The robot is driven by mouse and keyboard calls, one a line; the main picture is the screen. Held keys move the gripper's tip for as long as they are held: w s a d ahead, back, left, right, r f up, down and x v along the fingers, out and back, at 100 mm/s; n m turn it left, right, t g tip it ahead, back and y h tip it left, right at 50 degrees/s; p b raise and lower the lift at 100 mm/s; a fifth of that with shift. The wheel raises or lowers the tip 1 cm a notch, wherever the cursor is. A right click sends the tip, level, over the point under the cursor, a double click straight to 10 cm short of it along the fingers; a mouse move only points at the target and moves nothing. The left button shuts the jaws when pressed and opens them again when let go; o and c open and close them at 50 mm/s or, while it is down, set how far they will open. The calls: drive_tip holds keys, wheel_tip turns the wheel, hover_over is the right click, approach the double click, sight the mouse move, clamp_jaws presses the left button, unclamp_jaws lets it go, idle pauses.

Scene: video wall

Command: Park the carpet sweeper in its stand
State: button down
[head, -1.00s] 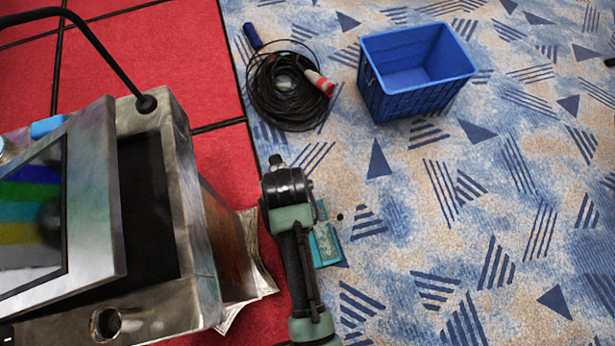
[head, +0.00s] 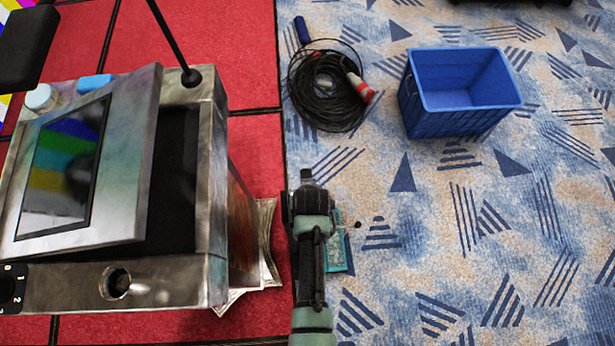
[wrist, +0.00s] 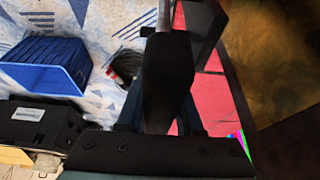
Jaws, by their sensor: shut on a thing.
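In the wrist view my gripper (wrist: 160,112) is shut on a thick black grip (wrist: 168,75), which I take to be the carpet sweeper's handle. A thin metal rod (wrist: 163,14) shows beyond it. In the head view my arm hides the gripper and most of what it holds. A flat teal piece (head: 337,256) with a small dark knob shows just right of my arm, over the patterned carpet; I cannot tell whether it belongs to the sweeper. I cannot make out the stand for certain in either view.
A metal console (head: 200,215) with a tilted screen stands close to my arm's left. A cable coil (head: 327,103) and a blue crate (head: 458,120) lie ahead on the carpet. A black case (wrist: 38,125) shows in the wrist view. The carpet at right is clear.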

drive_tip(key=shift+w+r, duration=0.15)
drive_tip(key=shift+w, duration=0.05)
drive_tip(key=c, duration=1)
unclamp_jaws()
drive_tip(key=shift+s+f, duration=0.2)
drive_tip(key=shift+f, duration=0.05)
drive_tip(key=o, duration=0.4)
drive_tip(key=shift+o, duration=0.2)
drive_tip(key=shift+r, duration=0.1)
